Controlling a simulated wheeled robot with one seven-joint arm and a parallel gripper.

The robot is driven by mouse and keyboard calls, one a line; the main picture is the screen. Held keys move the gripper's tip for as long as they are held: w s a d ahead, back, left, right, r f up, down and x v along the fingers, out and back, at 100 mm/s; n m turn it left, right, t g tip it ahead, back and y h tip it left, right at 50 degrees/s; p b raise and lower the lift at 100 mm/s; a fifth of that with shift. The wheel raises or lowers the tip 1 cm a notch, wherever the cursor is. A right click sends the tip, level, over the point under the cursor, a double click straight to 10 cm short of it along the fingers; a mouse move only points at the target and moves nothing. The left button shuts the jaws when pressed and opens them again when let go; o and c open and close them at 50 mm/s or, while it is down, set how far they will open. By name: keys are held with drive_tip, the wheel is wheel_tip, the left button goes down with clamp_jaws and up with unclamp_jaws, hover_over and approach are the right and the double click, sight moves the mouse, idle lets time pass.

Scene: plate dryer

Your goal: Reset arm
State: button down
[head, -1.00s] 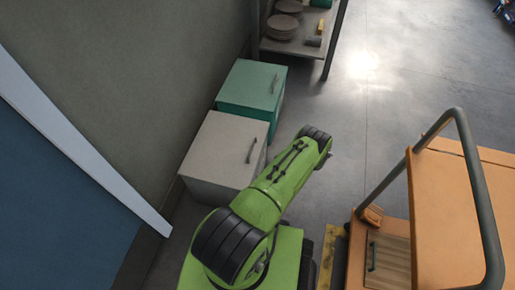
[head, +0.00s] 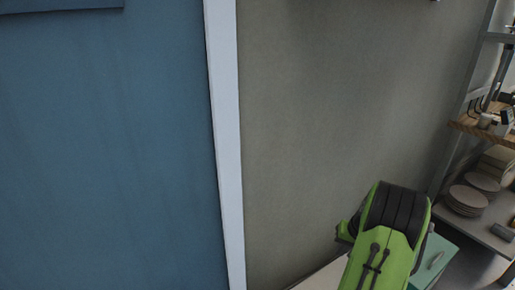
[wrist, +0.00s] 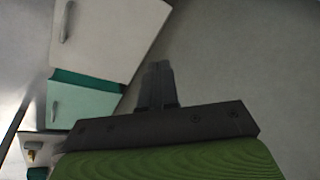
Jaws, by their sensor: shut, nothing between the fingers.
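My green and black arm (head: 385,235) shows at the lower right of the head view, in front of the grey wall. My gripper (wrist: 158,75) shows in the wrist view, its dark fingers together and empty. It points toward a plain grey surface. No held object shows. The gripper's tips are not seen in the head view.
A white cabinet (wrist: 110,35) and a teal cabinet (wrist: 85,102) stand to the left in the wrist view. In the head view, a shelf rack with a stack of plates (head: 467,200) stands at the right. A blue panel (head: 105,150) and white post (head: 226,140) are at the left.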

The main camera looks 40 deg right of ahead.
drive_tip(key=w+a+r+n+h, duration=0.1)
drive_tip(key=w+a+r+n, duration=0.2)
drive_tip(key=a+r, duration=0.75)
drive_tip(key=w+a+r+n, duration=0.25)
drive_tip(key=a+r, duration=0.45)
drive_tip(key=a, duration=0.7)
drive_tip(key=s+a+r+n+t, duration=0.25)
drive_tip(key=s+a+n, duration=0.25)
drive_tip(key=s+a, duration=0.9)
wheel_tip(320, 180, up, 17)
drive_tip(key=a+p, duration=0.1)
drive_tip(key=p, duration=1.6)
drive_tip(key=shift+w+y, duration=0.3)
drive_tip(key=shift+y, duration=0.1)
drive_tip(key=shift+r, duration=0.1)
